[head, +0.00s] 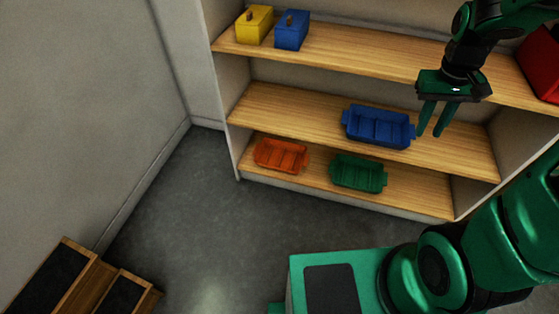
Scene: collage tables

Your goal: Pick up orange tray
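The orange tray (280,155) sits on the left part of the lowest wooden shelf, a shallow open tray with end handles. Nothing hides it in the head view. My gripper (430,135) points down at the upper right, in front of the shelf unit and right of the blue tray. Its two green fingers are apart with a gap between them, and nothing is held. It is well to the right of the orange tray and higher in the picture.
A green tray (358,173) sits right of the orange one on the lowest shelf. A blue tray (378,127) is on the middle shelf. Yellow (254,25) and blue (291,30) boxes stand on top. A red object (541,65) is far right. Grey floor (230,230) is clear.

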